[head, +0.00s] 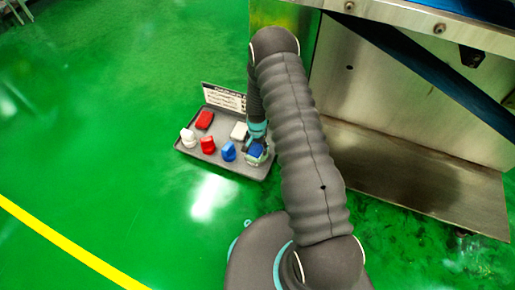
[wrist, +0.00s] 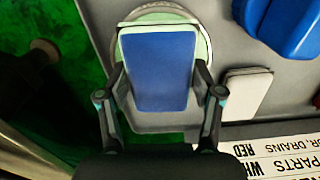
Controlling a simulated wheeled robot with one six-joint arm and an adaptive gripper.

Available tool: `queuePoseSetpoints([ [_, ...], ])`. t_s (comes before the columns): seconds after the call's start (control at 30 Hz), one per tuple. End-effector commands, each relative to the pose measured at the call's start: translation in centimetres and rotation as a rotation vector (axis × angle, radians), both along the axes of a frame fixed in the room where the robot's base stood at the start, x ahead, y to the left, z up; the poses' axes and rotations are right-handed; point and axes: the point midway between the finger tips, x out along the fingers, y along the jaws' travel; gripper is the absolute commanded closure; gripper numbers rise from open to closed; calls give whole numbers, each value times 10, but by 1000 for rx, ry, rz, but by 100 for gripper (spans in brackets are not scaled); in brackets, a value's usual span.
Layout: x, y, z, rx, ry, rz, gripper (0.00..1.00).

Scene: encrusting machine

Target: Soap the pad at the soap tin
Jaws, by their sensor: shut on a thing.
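The pad is over the round soap tin (wrist: 203,30), whose metal rim and pale green inside show around the pad's far end. The pad hides most of the tin, and I cannot tell whether they touch. In the head view my gripper (head: 257,140) is at the right end of the grey tray with the blue pad (head: 256,150) under it.
The grey tray (head: 225,162) lies on the green floor. It holds a red pad (head: 205,120), a white pad (head: 239,131), and white (head: 188,137), red (head: 207,145) and blue (head: 228,151) handled items. A printed sign (head: 224,97) stands behind. A steel machine (head: 400,120) is at right.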

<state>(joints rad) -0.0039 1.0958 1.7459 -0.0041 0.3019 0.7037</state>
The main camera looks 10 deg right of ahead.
Motion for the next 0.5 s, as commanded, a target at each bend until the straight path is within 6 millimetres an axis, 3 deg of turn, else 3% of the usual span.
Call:
queuePoseSetpoints([
  [0.5,1,0,39,0,-1,0,62],
])
